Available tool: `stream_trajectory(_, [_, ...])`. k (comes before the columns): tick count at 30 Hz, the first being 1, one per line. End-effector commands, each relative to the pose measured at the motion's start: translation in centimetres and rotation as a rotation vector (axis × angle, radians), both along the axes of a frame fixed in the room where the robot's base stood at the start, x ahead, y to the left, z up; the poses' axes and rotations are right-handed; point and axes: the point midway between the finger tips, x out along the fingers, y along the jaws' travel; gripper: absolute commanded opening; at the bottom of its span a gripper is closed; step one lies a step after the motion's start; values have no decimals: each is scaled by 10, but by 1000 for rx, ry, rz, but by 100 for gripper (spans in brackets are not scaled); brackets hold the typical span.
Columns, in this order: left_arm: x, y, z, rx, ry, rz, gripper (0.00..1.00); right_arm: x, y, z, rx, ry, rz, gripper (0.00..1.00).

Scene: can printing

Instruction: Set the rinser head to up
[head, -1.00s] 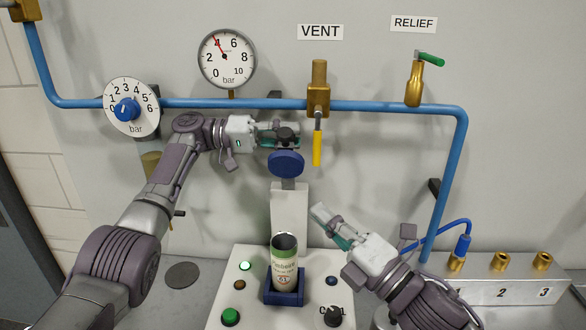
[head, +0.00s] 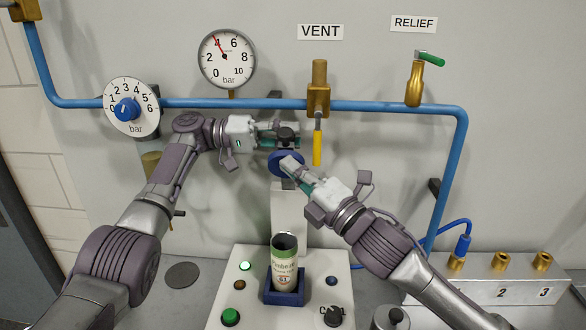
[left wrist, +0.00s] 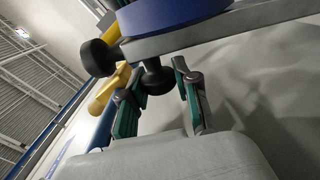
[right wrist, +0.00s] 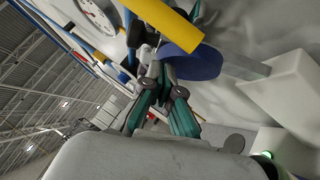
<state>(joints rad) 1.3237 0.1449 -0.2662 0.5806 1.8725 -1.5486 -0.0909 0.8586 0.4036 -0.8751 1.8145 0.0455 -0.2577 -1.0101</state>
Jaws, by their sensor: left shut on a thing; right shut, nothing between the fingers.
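The rinser head is a blue disc (head: 275,166) on a grey bracket above a white post (head: 289,214), with a black knob (head: 285,134) at its top. My left gripper (head: 292,133) is at the knob from the left. In the left wrist view its fingers close on a black knob (left wrist: 155,80), below the blue disc (left wrist: 170,14). My right gripper (head: 291,165) is shut and empty, in front of the disc's right part and hiding some of it. In the right wrist view its tips lie close to the blue disc (right wrist: 190,64); I cannot tell whether they touch.
A printed can (head: 284,264) stands upright in a blue holder (head: 284,299) below the head. The yellow vent handle (head: 317,150) hangs close above my right gripper. A blue pipe (head: 390,106) runs behind. A control panel (head: 262,260) with buttons lies below.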

Motion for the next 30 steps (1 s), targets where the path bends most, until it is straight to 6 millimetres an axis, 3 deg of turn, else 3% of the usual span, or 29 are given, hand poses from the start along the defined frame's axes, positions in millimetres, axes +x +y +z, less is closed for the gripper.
stream_trajectory(16, [-2, -2, -1, 2, 1, -10, 0, 19, -4, 10, 0, 0, -12, 0])
stream_trajectory(17, [-2, -2, -1, 2, 1, -10, 33, 19, -4, 10, 0, 0, -12, 0])
stream_trajectory(21, [-2, -2, 0, 1, -1, -9, 55, 19, -4, 11, 0, -1, -12, 0])
stream_trajectory(30, [-2, -1, 3, -3, -6, -9, 55, 19, -4, 10, 0, 1, -12, 0])
